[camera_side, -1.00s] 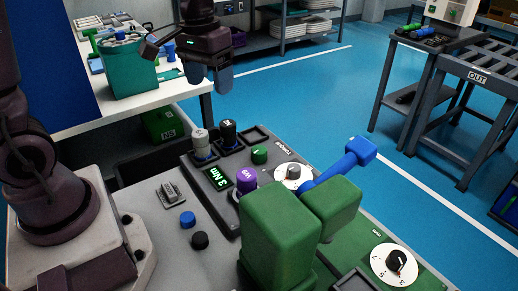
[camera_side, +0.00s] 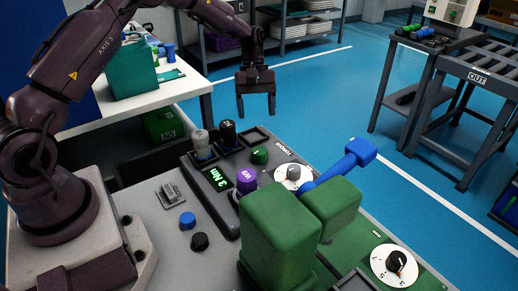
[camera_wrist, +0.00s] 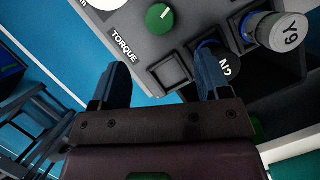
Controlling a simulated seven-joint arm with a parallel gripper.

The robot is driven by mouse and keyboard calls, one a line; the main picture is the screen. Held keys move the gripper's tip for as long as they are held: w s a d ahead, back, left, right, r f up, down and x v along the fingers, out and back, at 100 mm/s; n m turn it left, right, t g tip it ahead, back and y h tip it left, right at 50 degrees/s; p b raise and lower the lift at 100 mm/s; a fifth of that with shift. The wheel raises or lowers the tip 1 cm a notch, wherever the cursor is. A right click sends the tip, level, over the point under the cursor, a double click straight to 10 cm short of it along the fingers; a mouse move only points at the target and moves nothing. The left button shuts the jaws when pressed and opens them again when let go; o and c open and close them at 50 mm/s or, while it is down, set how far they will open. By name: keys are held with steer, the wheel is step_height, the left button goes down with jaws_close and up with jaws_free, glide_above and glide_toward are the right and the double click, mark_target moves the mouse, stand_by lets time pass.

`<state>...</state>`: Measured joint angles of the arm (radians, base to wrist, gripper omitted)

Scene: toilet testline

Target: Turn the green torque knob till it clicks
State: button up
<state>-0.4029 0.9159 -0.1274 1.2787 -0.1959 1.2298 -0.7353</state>
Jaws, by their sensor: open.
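The green torque knob (camera_side: 260,156) sits on the dark control panel, beside a white dial marked torque. In the wrist view the green knob (camera_wrist: 159,18) shows near the top centre, with a pale mark on its top and the word TORQUE on the panel (camera_wrist: 150,52) to its left. My gripper (camera_side: 256,115) is open and empty, fingers pointing down, above and behind the panel in the side view. In the wrist view its blue-padded fingers (camera_wrist: 163,82) stand apart, with the knob beyond them. Nothing touches the knob.
The white dial (camera_side: 293,177) and a purple knob (camera_side: 247,180) stand close to the green knob. Two bits, one grey (camera_side: 201,144) and one black (camera_side: 228,134), stand in panel sockets. A green block with a blue handle (camera_side: 345,162) rises in front. A display (camera_side: 219,179) reads 3 Nm.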

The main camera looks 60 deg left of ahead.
mark_target(259, 150)
steer(key=x, duration=1)
steer(key=shift+d+f, duration=0.1)
steer(key=shift+f, duration=0.3)
steer(key=c, duration=0.9)
